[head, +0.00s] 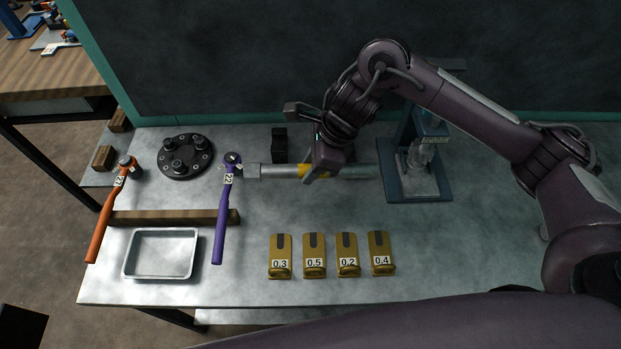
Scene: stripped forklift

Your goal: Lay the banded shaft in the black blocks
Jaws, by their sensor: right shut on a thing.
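The banded shaft (283,171) is a grey metal rod with a yellow band near its middle and a squarer grey left end. My right gripper (316,172) is shut on it at the band and holds it level, left to right. The shaft's right part runs close to the blue stand. A black block (279,145) stands just behind the shaft's left part in the picture, and the shaft does not lie in it. Any other black block is hidden behind my right gripper and wrist. The shaft's height above the bench is hard to tell. My left gripper is out of view.
A blue stand (435,188) is at right. A black flange (186,156), an orange wrench (107,217), a purple wrench (222,215), a wooden bar (160,218) and a metal tray (162,275) are at left. Several brass tags (280,258) line the front. The bench's front right is clear.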

